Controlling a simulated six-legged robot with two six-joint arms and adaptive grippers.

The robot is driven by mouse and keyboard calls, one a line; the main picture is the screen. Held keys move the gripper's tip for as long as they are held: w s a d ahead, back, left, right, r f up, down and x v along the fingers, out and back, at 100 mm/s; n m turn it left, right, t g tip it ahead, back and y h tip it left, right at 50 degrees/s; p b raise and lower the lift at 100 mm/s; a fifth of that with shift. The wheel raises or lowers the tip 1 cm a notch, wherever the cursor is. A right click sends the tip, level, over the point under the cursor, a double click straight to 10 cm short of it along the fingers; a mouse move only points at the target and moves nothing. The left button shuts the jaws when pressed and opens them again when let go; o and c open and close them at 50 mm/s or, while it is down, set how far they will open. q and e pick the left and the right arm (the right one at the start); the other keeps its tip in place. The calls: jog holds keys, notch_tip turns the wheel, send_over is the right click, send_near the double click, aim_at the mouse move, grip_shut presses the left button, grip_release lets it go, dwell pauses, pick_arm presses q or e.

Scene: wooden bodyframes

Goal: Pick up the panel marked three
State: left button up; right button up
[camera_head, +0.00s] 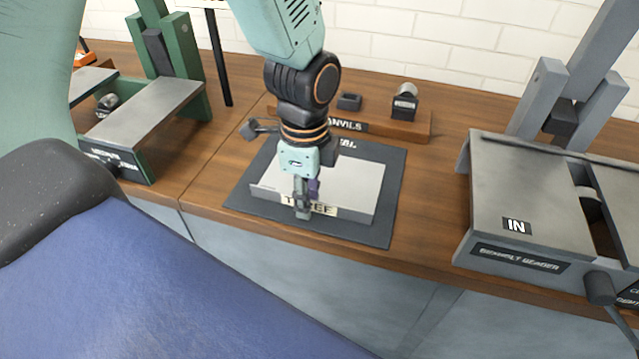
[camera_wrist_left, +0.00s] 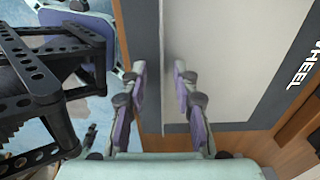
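The panel marked three (camera_head: 350,184) is a flat, light grey block lying on a dark mat (camera_head: 386,222) on the wooden bench. Its front face carries a pale label reading THREE, partly hidden behind my left gripper (camera_head: 302,208). The gripper points down at the middle of the panel's front edge. In the left wrist view, the two purple-padded fingers of my left gripper (camera_wrist_left: 160,80) are apart, with the edge of the panel (camera_wrist_left: 225,50) between them. A gap shows beside the fingers; I cannot tell whether either touches. My right gripper is not in view.
A wooden rack (camera_head: 418,128) labelled ANVILS stands behind the mat. A grey machine (camera_head: 500,190) marked IN stands at right, a green-framed machine (camera_head: 150,115) at left. The bench's front edge runs just before the mat. Bare wood lies on both sides of the mat.

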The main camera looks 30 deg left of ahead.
pick_arm(q)
jog(key=shift+c, duration=0.5)
jog(key=shift+w, duration=0.1)
grip_shut()
